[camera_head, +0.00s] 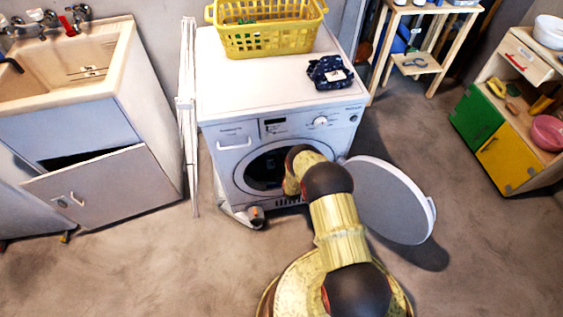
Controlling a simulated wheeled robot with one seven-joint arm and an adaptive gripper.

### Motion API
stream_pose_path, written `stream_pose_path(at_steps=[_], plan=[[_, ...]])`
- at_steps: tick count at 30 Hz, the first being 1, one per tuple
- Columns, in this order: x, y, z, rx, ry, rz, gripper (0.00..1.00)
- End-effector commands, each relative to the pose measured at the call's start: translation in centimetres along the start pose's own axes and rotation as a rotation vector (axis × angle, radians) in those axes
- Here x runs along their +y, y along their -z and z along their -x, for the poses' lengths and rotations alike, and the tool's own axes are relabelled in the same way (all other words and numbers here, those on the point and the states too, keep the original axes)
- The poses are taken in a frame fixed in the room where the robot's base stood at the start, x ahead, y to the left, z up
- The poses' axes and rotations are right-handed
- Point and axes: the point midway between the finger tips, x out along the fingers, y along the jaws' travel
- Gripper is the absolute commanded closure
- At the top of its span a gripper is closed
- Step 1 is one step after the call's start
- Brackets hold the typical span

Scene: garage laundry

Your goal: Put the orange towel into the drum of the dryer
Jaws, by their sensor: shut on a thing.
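The white dryer (281,90) stands against the wall with its front toward me. Its round door (390,203) is swung wide open to the right. The drum opening (262,172) is dark inside, and my arm covers its right part. My arm reaches up to this opening, and its last visible yellow link bends down in front of it. My gripper is hidden behind the arm or in the dark of the opening. I cannot make out the orange towel. A small orange-brown round thing (256,213) shows low at the dryer's front left corner; I cannot tell what it is.
A yellow basket (268,38) and a dark patterned folded cloth (329,73) are on the dryer. A folded white rack (188,120) stands left of it, beside a sink cabinet (110,185). Shelves (416,62) and a coloured cabinet (506,149) stand right. The floor in front is clear.

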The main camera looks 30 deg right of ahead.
Motion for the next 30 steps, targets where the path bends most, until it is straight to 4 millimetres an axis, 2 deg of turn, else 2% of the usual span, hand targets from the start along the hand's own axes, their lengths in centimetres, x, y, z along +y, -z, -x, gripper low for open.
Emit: stream_pose_path(at_steps=[6, 7, 16, 27, 30], plan=[[0.0, -0.1, -0.1, 0.001, 0.000, 0.000, 1.00], [0.0, -0.2, -0.1, 0.000, 0.000, 0.000, 0.85], [0.0, -0.1, -0.1, 0.000, 0.000, 0.000, 0.68], [0.0, 0.1, 0.0, 0.000, 0.000, 0.000, 0.67], [0.0, 0.1, 1.1, -0.003, 0.000, 0.000, 0.67]])
